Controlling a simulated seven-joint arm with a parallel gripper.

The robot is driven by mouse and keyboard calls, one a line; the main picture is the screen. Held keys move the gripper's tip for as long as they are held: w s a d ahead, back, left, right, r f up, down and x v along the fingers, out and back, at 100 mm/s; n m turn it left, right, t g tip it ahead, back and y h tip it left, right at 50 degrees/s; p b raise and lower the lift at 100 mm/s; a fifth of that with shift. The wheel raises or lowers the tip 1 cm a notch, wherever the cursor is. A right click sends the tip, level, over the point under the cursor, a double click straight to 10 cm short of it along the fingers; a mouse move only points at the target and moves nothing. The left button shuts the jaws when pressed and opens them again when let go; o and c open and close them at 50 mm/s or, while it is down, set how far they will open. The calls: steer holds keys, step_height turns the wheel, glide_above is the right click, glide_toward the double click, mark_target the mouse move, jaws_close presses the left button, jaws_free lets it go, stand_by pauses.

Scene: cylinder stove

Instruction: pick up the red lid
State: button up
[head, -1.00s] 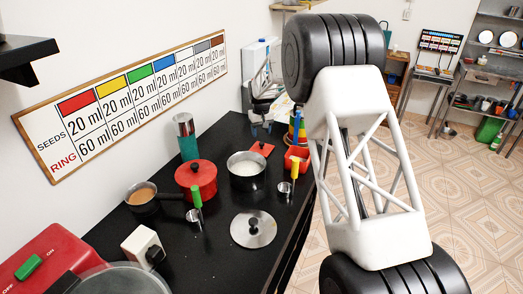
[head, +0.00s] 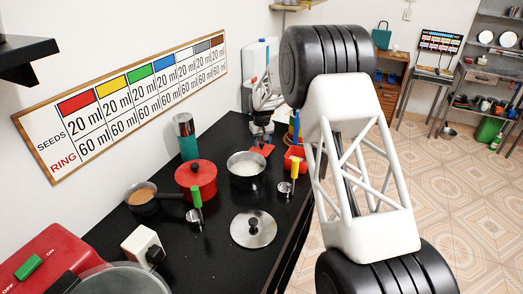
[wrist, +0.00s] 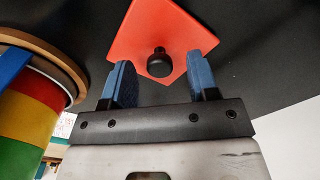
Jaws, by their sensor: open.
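The red lid (wrist: 160,35) is a flat square plate with a black knob (wrist: 158,62). In the wrist view it lies on the black counter, with the knob between my two blue fingers. My gripper (wrist: 161,72) is open, with one finger on each side of the knob and gaps between them. In the head view the red lid (head: 262,150) lies at the far part of the counter, partly covered by my gripper (head: 259,139). I cannot tell how high the fingertips are above the plate.
A striped cylinder (wrist: 30,115) stands close to the left of my gripper in the wrist view. In the head view, a pot (head: 247,170) of white contents, a red lidded pot (head: 196,181) and a red container (head: 296,158) stand near. A metal lid (head: 253,230) lies nearer.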

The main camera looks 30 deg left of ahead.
steer(key=shift+f, duration=0.75)
steer(key=c, duration=1)
